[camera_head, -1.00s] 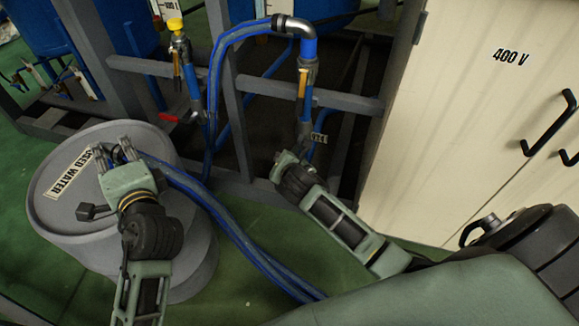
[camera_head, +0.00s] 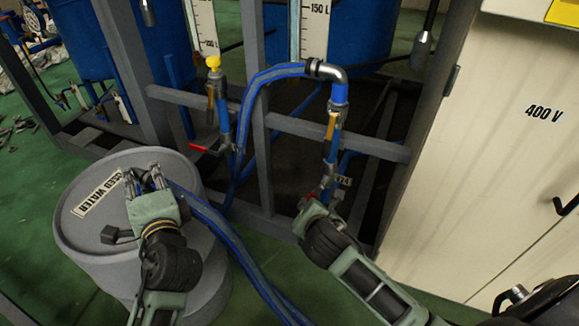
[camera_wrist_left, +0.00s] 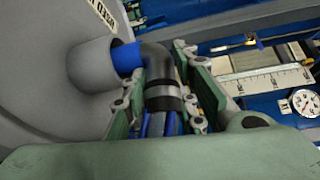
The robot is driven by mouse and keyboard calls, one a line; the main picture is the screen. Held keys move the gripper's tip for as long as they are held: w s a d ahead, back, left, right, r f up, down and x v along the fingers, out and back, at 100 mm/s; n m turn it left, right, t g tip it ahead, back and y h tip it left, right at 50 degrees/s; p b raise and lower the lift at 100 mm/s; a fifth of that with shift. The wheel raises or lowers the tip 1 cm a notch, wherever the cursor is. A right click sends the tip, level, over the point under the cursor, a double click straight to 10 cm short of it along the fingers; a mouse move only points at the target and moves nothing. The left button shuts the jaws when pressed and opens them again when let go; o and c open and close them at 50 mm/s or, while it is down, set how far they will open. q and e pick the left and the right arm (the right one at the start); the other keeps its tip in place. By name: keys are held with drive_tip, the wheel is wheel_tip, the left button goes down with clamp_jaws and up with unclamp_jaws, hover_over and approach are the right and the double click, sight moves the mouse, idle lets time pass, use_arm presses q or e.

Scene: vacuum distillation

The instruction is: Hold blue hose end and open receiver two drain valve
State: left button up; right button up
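The blue hose (camera_head: 230,235) runs from the floor up to the grey drum. Its end, a dark elbow with a grey band (camera_wrist_left: 162,92), lies between the fingers of my left gripper (camera_head: 146,178), which is shut on it. In the left wrist view, the elbow's blue tip enters a grey collar on the drum lid. The receiver drain pipe (camera_head: 339,93) descends from a metal elbow on the right, with a small tag (camera_head: 343,182) low down. My right gripper (camera_head: 318,203) is at this pipe's lower end, beside a small red part; its fingers and any contact are unclear.
The grey drum (camera_head: 85,245) is labelled USED WATER. A grey frame (camera_head: 262,165) with blue tanks stands behind. A red valve handle (camera_head: 203,150) is on the left pipe. A cream 400 V cabinet (camera_head: 500,190) closes off the right.

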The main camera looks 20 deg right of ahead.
use_arm(q)
drive_tip(key=o, duration=0.5)
drive_tip(key=shift+c, duration=0.2)
